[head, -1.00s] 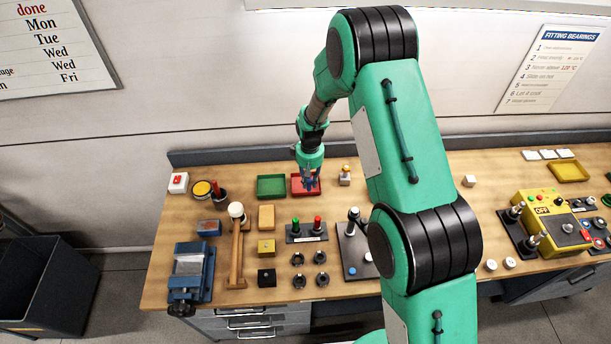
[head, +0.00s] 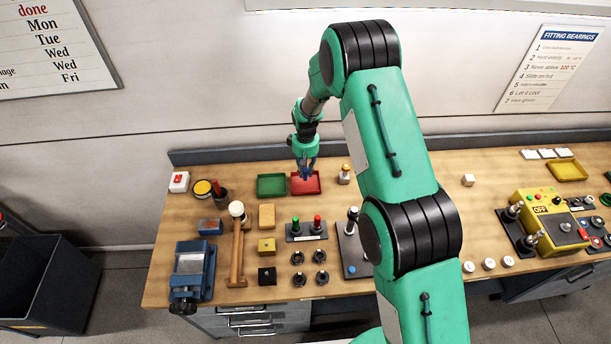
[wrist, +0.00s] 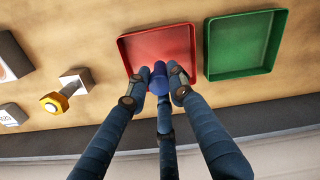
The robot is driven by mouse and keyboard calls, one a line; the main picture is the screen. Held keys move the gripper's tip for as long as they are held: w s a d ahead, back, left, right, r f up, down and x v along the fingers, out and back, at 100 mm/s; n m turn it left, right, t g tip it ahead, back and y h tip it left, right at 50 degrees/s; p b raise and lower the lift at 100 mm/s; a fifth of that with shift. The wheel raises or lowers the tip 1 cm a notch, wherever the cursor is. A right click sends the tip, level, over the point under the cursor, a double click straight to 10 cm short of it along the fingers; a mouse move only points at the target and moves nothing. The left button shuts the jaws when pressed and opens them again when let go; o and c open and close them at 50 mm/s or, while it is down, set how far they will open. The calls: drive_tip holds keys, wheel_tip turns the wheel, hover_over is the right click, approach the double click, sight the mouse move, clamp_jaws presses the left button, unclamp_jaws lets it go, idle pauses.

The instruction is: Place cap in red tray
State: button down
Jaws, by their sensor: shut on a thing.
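The red tray (head: 311,188) lies near the back of the bench. It also shows in the wrist view (wrist: 175,38), with its floor looking empty apart from what my fingers cover. The cap overlaps the tray's wall nearest the bench's back edge. Its height above the tray cannot be told. The fingers hide part of the cap.
A green tray (head: 271,185) lies beside the red one. A small block with a yellow-topped bolt (head: 345,174) stands on the other side. A mallet (head: 237,240), a vise (head: 192,272) and a stand with green and red plungers (head: 306,232) are nearer the front.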

sight(305, 175)
drive_tip(key=shift+f+p, duration=0.4)
drive_tip(key=shift+f, duration=1.25)
drive_tip(key=shift+f, duration=0.1)
drive_tip(key=c, duration=1.5)
unclamp_jaws()
drive_tip(key=shift+r+b, duration=1)
drive_tip(key=shift+r, duration=5.15)
